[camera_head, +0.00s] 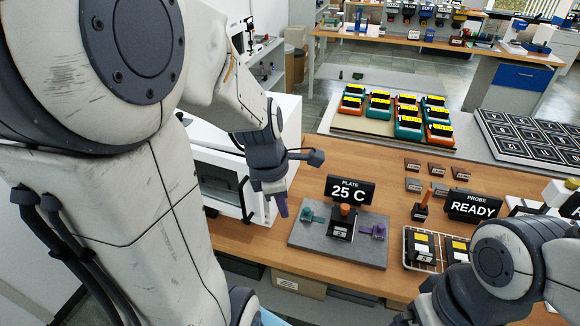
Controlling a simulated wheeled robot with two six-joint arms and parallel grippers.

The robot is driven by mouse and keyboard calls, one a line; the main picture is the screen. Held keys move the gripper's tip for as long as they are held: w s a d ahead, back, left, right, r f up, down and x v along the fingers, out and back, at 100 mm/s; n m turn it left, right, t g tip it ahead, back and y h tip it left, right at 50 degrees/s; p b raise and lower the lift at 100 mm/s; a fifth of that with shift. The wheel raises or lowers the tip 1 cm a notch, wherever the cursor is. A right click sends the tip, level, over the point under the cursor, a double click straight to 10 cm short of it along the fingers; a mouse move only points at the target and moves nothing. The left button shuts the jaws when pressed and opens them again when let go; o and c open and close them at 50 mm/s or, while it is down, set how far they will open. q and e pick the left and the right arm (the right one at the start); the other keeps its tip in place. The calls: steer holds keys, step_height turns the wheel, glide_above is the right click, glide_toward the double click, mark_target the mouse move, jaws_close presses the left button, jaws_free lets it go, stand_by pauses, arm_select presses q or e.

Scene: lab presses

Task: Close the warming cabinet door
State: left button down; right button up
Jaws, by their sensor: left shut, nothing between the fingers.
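The white warming cabinet (283,116) stands at the back left of the wooden bench, largely hidden behind my left arm. Its door (218,184), with a dark window in a white frame and a dark upright handle, faces the front. I cannot tell how far the door stands open, as my arm covers much of it. My left gripper (281,208) is shut and empty, pointing down just right of the door's handle side. I cannot tell whether it touches the door. My right arm comes in at the lower right, but its fingers do not show.
Right of my left gripper is a grey plate (308,239) with a "25 C" sign (350,190). Further right are a "READY" sign (473,205) and a wire rack (409,256). A board with several yellow-topped blocks (396,105) lies behind.

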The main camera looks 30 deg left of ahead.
arm_select(q)
steer(key=s+a+n+y, duration=0.1)
steer(key=s+a+n, duration=0.1)
steer(key=a+n, duration=0.95)
steer(key=shift+n, duration=0.45)
steer(key=x, duration=0.3)
steer(key=b+x, duration=0.1)
steer(key=x, duration=0.5)
steer(key=shift+w+d+f+b, duration=0.1)
steer(key=shift+d+f+b, duration=0.15)
steer(key=shift+b, duration=0.15)
steer(key=w, duration=0.1)
steer(key=w+p, duration=0.1)
steer(key=w, duration=0.2)
steer(key=shift+w+a+p, duration=0.1)
steer(key=shift+a+p, duration=0.25)
